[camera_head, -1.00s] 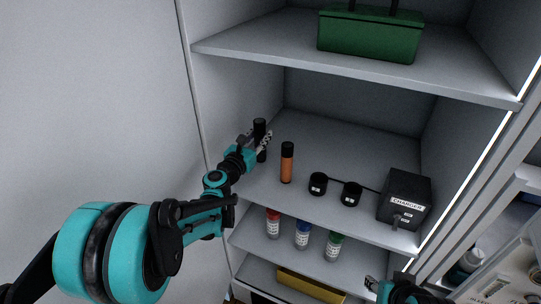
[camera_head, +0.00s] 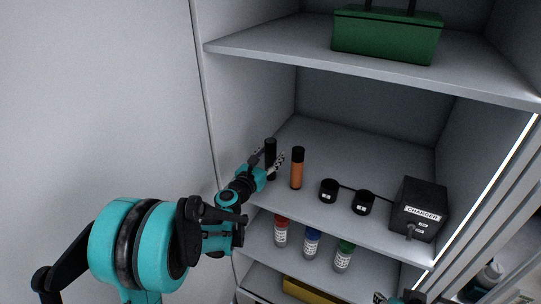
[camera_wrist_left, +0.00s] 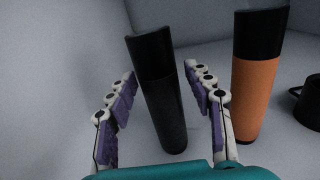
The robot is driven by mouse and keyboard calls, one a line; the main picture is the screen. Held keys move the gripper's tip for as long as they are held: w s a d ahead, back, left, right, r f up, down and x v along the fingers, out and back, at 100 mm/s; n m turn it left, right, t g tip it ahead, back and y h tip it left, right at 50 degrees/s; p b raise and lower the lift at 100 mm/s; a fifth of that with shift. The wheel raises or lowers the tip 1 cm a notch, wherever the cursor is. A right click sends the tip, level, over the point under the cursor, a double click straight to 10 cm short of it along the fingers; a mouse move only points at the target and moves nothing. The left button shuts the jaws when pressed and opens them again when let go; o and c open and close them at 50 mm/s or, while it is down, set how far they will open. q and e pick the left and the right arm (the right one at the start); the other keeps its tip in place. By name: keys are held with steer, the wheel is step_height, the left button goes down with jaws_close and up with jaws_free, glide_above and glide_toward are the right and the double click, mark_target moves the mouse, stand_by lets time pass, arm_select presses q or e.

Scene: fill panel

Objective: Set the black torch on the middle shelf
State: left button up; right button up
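The black torch (camera_head: 270,147) stands about upright on the middle shelf (camera_head: 340,165), at its left side, left of an orange torch with a black cap (camera_head: 297,170). My left gripper (camera_head: 268,160) reaches in from the left with its fingers on either side of the black torch. In the left wrist view the black torch (camera_wrist_left: 163,100) is between the spread fingers, with a visible gap on each side. The left gripper is open. The torch's lower end is partly hidden by the gripper in the head view. My right gripper (camera_head: 380,298) barely shows at the bottom edge.
A green box (camera_head: 386,35) is on the top shelf. The back of the middle shelf is clear.

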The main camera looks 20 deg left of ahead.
arm_select(q)
steer(key=shift+r, duration=0.25)
steer(key=s+a+p, duration=0.2)
steer(key=s, duration=1)
steer(key=s+d+f+m+g+h, duration=0.2)
steer(key=s+d+m+g, duration=0.55)
steer(key=m, duration=0.95)
steer(key=s+a+f+m+g+y, duration=0.1)
steer(key=s+f+m+y, duration=0.1)
steer(key=s+m, duration=0.5)
steer(key=s+a+f+m+g+y, duration=0.1)
steer(key=s+f+m+g+y, duration=0.1)
steer(key=s+m, duration=0.6)
steer(key=shift+s+a+f+m+y, duration=0.2)
steer(key=shift+f+m+y, duration=0.1)
steer(key=shift+m+y, duration=0.5)
